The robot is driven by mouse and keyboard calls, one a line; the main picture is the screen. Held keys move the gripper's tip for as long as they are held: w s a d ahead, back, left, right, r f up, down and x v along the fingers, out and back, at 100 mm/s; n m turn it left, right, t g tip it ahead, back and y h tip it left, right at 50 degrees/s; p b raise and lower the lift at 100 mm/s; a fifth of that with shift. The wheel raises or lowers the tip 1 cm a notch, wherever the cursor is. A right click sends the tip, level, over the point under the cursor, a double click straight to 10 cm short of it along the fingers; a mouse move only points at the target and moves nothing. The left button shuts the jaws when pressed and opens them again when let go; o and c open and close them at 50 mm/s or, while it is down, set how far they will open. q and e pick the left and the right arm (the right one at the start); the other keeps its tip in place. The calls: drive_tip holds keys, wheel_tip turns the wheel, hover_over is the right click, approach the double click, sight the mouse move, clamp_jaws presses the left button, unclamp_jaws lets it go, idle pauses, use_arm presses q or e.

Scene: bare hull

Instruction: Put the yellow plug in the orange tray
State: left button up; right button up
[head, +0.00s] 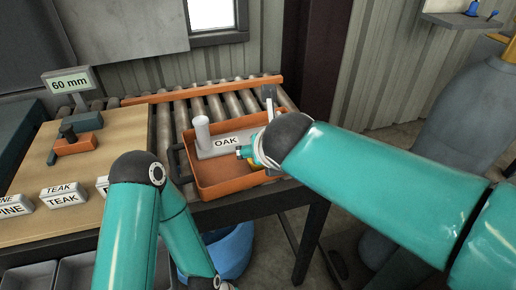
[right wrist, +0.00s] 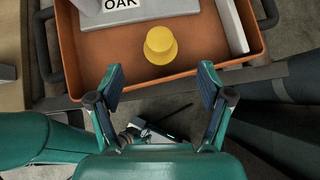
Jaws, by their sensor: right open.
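The yellow plug (right wrist: 161,45) stands in the orange tray (right wrist: 105,62) in the right wrist view, on the tray floor near the front wall. In the head view only a bit of yellow shows beside my right gripper. The orange tray (head: 238,188) sits on the roller conveyor in the head view. My right gripper (right wrist: 160,79) is open and empty, its fingers apart from the plug and just in front of it. In the head view my right arm largely hides this gripper.
A grey block labelled OAK (head: 223,143) with a pale cylinder (head: 202,131) lies in the tray. A wooden board (head: 98,165) at left bears TEAK labels (head: 63,197) and a 60 mm sign (head: 69,81). A blue bucket (head: 235,250) stands below the conveyor (head: 215,105).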

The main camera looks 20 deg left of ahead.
drive_tip(key=shift+v, duration=1.6)
